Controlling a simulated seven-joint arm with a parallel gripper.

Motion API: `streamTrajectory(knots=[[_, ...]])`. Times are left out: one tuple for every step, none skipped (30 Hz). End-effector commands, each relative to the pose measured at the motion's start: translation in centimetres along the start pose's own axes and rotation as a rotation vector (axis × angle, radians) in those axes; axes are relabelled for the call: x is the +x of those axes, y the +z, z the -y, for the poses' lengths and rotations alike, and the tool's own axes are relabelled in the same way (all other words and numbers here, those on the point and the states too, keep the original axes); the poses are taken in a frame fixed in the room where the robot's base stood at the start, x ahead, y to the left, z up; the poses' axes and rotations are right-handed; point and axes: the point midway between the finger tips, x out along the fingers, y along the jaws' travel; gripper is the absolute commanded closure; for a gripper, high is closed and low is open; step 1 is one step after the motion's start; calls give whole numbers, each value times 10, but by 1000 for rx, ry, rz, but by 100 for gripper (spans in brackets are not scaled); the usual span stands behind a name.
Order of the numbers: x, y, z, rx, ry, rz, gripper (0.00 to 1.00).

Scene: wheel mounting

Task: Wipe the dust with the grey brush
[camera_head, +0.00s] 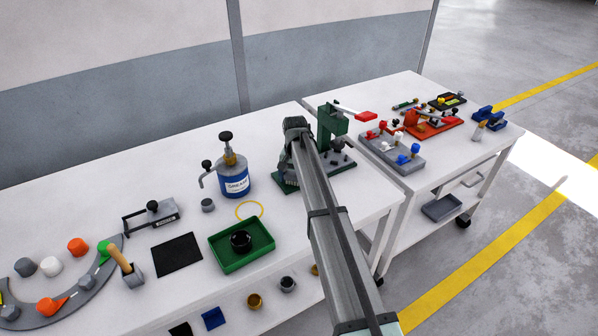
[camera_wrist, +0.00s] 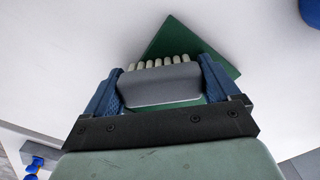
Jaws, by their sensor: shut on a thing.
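My gripper (camera_wrist: 160,82) is shut on the grey brush (camera_wrist: 165,88), whose body sits between the two blue fingers. A row of pale bristles (camera_wrist: 160,63) points away from my wrist. Beyond them is a green plate (camera_wrist: 205,50); I cannot tell whether the bristles touch it. In the head view my gripper (camera_head: 287,182) is low over the left table, at the left side of the green press (camera_head: 333,125) and its base (camera_head: 335,181). My arm hides part of that base, and the brush is not clear there. I cannot make out any dust.
A blue grease can (camera_head: 233,180) stands left of my gripper. A green tray (camera_head: 222,257) with a black ring lies nearer the front. The press has a red-tipped lever (camera_head: 362,114). A second table (camera_head: 455,150) on the right holds several fixtures. The left table's back strip is clear.

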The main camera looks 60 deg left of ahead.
Motion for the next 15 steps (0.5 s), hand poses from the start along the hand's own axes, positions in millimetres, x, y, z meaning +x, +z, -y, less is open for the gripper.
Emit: streamTrajectory(knots=[[0, 4, 3, -1, 0, 0, 44], [0, 6, 5, -1, 0, 0, 44], [0, 9, 7, -1, 0, 0, 44], [0, 10, 9, -1, 0, 0, 44], [0, 12, 11, 0, 0, 1, 44], [0, 15, 14, 0, 0, 1, 44], [0, 17, 16, 0, 0, 1, 44], [0, 19, 18, 0, 0, 1, 44], [0, 22, 20, 0, 0, 1, 44], [0, 17, 17, 2, 0, 0, 44], [1, 14, 15, 3, 0, 1, 44], [0, 11, 12, 3, 0, 0, 44], [0, 9, 10, 3, 0, 0, 44], [0, 7, 8, 2, 0, 1, 44], [0, 5, 5, 2, 0, 1, 44]])
